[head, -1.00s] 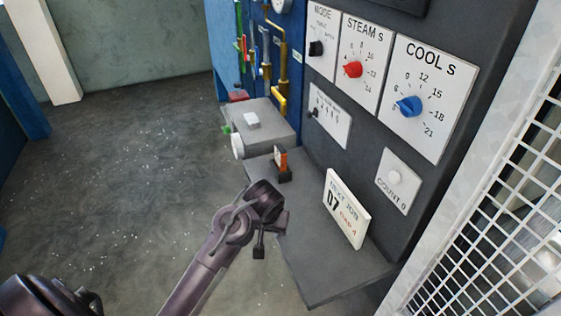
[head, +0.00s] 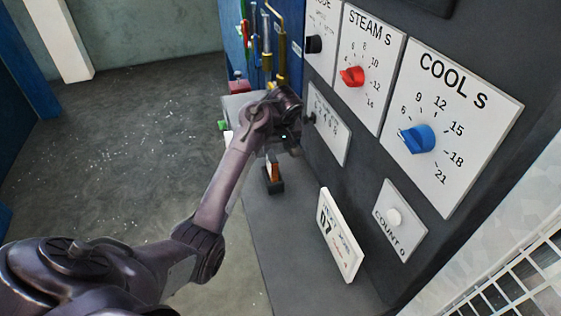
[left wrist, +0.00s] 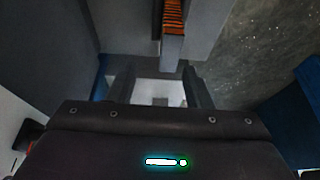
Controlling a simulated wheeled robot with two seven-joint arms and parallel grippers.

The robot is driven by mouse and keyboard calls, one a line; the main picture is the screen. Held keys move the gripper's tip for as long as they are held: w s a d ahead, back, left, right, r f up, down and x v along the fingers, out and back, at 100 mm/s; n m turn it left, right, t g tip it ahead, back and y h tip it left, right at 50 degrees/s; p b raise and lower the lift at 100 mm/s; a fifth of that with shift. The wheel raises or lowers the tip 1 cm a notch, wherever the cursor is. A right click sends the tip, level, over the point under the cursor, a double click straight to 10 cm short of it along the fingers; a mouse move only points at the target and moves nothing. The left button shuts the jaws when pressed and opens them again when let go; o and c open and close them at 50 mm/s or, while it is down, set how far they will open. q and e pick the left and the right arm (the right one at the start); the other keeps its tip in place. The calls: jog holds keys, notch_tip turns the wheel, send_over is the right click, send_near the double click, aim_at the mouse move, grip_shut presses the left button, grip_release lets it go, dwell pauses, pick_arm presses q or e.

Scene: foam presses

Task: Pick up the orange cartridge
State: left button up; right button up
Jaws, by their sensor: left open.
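The orange cartridge (head: 271,170) stands in a small dark holder (head: 273,187) on the grey shelf (head: 270,235). My left gripper (head: 289,143) is just above and behind it in the head view, and hides its top. In the left wrist view the cartridge (left wrist: 173,18) shows orange ridges and a grey end at the top edge of the picture, past the fingers. The left gripper (left wrist: 160,76) has its two fingers apart with nothing held between them. Whether a finger touches the cartridge, I cannot tell. My right gripper is in neither view.
A white job card (head: 338,236) stands on the shelf to the right. The dark panel with a red knob (head: 352,76) and a blue knob (head: 417,139) rises close beside the gripper. The front shelf is clear.

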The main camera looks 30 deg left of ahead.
aim_at(272, 157)
pick_arm(q)
jog(key=shift+s+a+f+p, duration=0.3)
jog(key=shift+s+f, duration=0.2)
jog(key=shift+s, duration=0.2)
jog(key=shift+s+a+f+p, duration=0.1)
jog(key=shift+a+f+p, duration=0.1)
jog(key=shift+f+p, duration=0.75)
jog(key=x, duration=0.3)
jog(key=shift+w+d, duration=0.25)
jog(key=shift+w, duration=0.05)
jog(key=shift+w+f, duration=0.1)
jog(key=shift+f, duration=0.2)
jog(key=shift+r, duration=0.1)
grip_shut()
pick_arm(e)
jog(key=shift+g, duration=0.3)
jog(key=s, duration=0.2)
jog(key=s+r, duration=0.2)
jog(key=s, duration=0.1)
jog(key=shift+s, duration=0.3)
